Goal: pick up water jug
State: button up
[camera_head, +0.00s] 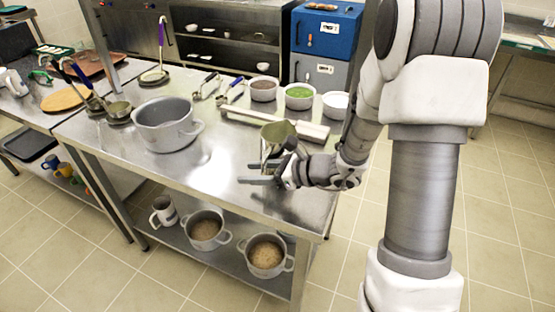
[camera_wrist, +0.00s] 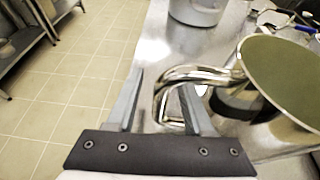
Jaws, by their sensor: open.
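A shiny metal jug (camera_head: 275,145), which fits the water jug, stands on the steel worktop near its right front edge. Its wide olive-toned mouth (camera_wrist: 285,80) fills the right of the wrist view. Its bent handle (camera_wrist: 200,73) points toward my gripper. My gripper (camera_head: 256,172) is open beside the jug, partly covering it in the head view. In the wrist view my gripper (camera_wrist: 162,80) has the outer bend of the handle in the gap between its fingers, with the right finger overlapping the handle loop. I cannot tell whether they touch.
A large grey pot (camera_head: 165,128) stands left of the jug on the worktop (camera_head: 205,165). Behind are a long metal tray (camera_head: 275,124) and several bowls, one green-filled (camera_head: 299,96). Pots (camera_head: 266,256) and a light mug (camera_head: 163,211) sit on the lower shelf. Floor is clear in front.

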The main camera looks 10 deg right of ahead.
grip_shut()
jog(key=shift+r, duration=0.1)
dwell(1.3)
